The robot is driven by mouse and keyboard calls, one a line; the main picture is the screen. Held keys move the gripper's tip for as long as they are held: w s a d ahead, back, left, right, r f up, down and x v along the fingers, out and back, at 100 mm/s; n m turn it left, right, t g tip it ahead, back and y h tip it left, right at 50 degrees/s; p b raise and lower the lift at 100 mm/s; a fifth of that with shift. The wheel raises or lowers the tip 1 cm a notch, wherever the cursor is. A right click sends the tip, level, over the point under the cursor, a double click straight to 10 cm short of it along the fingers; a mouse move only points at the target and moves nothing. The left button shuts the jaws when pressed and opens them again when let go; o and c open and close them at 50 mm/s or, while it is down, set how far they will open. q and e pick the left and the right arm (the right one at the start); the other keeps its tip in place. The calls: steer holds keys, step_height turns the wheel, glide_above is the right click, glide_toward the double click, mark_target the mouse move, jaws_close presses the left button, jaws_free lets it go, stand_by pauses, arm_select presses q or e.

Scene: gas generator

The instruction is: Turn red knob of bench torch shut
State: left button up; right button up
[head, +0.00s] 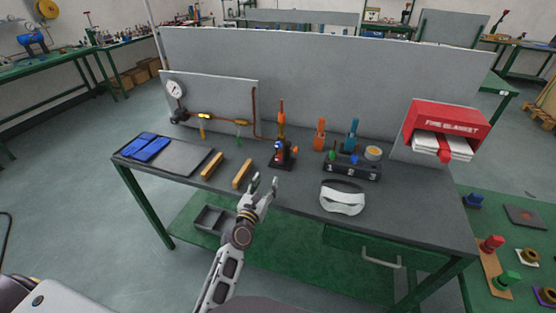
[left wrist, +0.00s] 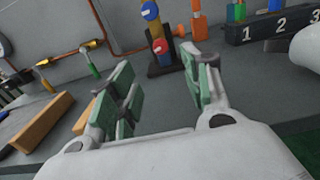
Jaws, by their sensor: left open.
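The bench torch (head: 281,122) stands upright on the bench, with an orange body on a dark base. In the left wrist view its red knob (left wrist: 160,46) sits low on the torch, with a blue knob (left wrist: 150,10) above it. My left gripper (head: 265,183) is open and empty, in front of the torch on the near side. In the left wrist view the red knob shows beyond the gap between its two green-padded fingers (left wrist: 160,72), clear of both. My right gripper is not in view.
Two wooden blocks (head: 212,166) (head: 242,174) lie left of the gripper. A numbered rack (head: 352,170) and white goggles (head: 343,198) are to the right. A panel with a gauge (head: 175,89) and piping stands behind at left. The bench front near the gripper is clear.

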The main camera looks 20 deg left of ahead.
mark_target(278, 159)
arm_select(q)
steer(key=shift+w, duration=2.4)
steer(key=shift+w+d+p, duration=0.1)
steer(key=shift+w+p, duration=0.2)
steer(key=shift+w, duration=1)
steer(key=shift+w+d, duration=0.15)
steer(key=shift+w, duration=3)
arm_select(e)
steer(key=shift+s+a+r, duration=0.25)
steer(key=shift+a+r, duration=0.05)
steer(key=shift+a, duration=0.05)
arm_select(q)
steer(key=shift+c, duration=0.4)
steer(key=c, duration=0.9)
steer(key=shift+c, duration=0.2)
